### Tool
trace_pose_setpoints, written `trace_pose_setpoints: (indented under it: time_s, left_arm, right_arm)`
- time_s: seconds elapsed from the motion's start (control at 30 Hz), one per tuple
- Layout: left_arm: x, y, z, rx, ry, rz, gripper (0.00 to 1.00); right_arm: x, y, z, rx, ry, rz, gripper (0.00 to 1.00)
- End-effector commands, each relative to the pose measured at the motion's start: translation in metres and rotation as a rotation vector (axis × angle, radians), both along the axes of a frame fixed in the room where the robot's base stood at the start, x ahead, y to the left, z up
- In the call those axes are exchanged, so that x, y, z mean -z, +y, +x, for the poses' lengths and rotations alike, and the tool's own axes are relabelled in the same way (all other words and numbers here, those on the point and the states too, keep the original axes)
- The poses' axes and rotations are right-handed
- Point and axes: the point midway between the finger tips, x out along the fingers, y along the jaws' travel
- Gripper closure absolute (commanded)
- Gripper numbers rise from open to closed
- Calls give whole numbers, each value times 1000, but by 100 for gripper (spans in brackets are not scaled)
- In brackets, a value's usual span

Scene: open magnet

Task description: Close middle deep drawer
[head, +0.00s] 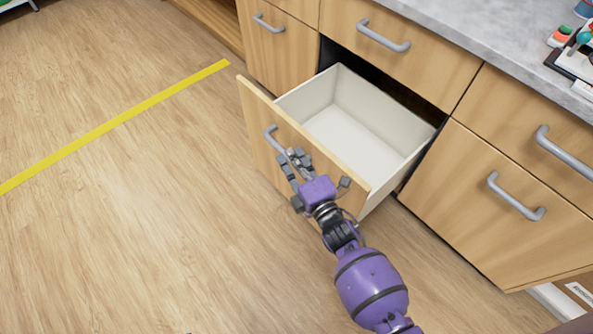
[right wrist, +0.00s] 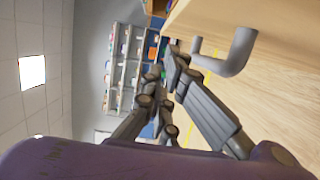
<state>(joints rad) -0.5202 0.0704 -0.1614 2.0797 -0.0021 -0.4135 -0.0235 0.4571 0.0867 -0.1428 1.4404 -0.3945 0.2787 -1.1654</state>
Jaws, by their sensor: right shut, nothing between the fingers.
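The middle deep drawer (head: 345,135) is pulled out of the wooden cabinet. Its white inside is empty, and its wooden front (head: 262,130) faces the floor side on the left. A grey bar handle (head: 270,138) is on that front; it also shows in the right wrist view (right wrist: 238,52). My purple right gripper (head: 294,160) is at the drawer front, just below the handle in the head view. Its fingers (right wrist: 172,75) are shut with nothing between them, close beside the handle. I cannot tell whether they touch the front. My left gripper is not in view.
Shut drawers with grey handles surround the opening, one above (head: 400,50) and one deep drawer to the right (head: 490,200). A grey countertop (head: 490,35) holds small items at the right. The wooden floor (head: 120,220) with a yellow stripe (head: 120,122) is clear at left.

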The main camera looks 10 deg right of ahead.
Motion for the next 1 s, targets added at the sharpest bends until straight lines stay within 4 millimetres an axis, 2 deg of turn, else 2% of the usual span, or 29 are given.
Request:
trace_pose_setpoints:
  time_s: [0.03,0.2,0.77,1.0]
  left_arm:
    - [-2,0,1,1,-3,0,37]
    - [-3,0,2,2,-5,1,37]
    - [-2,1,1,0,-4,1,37]
    - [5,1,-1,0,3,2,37]
  right_arm:
    - [0,-9,5,1,0,-4,100]
    - [0,-20,13,1,0,-2,100]
    - [1,-27,17,1,1,-3,100]
    - [2,-55,37,3,0,-6,100]
